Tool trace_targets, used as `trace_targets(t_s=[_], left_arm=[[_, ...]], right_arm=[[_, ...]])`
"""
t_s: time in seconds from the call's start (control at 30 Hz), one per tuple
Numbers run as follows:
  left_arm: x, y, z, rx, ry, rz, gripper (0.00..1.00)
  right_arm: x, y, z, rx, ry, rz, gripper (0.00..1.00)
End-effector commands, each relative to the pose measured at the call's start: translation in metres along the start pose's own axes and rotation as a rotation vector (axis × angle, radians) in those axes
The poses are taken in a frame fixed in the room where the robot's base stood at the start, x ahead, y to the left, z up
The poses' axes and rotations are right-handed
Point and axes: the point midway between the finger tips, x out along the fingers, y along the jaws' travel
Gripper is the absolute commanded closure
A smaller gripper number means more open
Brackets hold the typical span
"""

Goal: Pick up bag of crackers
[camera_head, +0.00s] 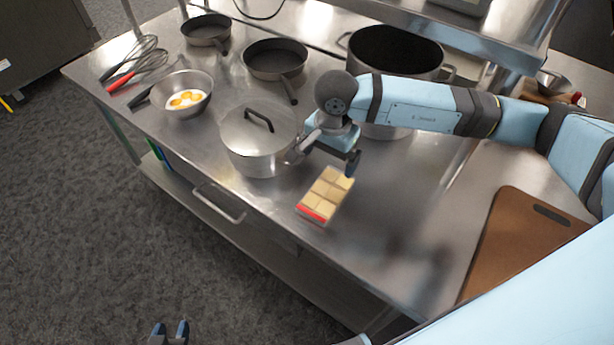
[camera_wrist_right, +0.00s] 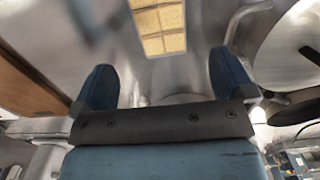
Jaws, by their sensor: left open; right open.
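The bag of crackers (camera_head: 326,194) lies flat on the steel table near its front edge. It is a clear pack with pale square crackers and a red band at its near end. My right gripper (camera_head: 333,165) is above and just behind the pack, open and empty. In the right wrist view the crackers (camera_wrist_right: 160,27) show beyond the gap between the open fingers (camera_wrist_right: 158,85), apart from them; part of the pack is cut off at the top. My left gripper (camera_head: 170,331) is low at the bottom edge, open, away from the table over the floor.
A lidded pot (camera_head: 258,140) stands close to the left of my right gripper. A large open pot (camera_head: 395,55) is behind my right arm.

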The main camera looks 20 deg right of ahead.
Motion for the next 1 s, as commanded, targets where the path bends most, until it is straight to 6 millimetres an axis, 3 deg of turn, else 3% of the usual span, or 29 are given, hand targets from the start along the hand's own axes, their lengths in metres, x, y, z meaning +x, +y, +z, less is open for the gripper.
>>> trace_targets(t_s=[0.17, 0.5, 0.77, 1.0], left_arm=[[0.001, 0.002, 0.009, -0.002, -0.008, 0.002, 0.57], [0.016, 0.003, 0.037, -0.003, -0.018, 0.005, 0.57], [0.020, 0.002, 0.038, -0.002, -0.012, 0.003, 0.57], [0.025, 0.001, 0.044, -0.002, -0.004, 0.002, 0.57]], right_arm=[[0.010, 0.001, -0.007, -0.007, 0.031, 0.008, 0.00], [0.074, 0.001, -0.007, -0.005, 0.026, 0.006, 0.00], [0.093, 0.001, -0.007, -0.005, 0.025, 0.006, 0.00], [0.130, 0.001, -0.006, -0.005, 0.025, 0.007, 0.00]])
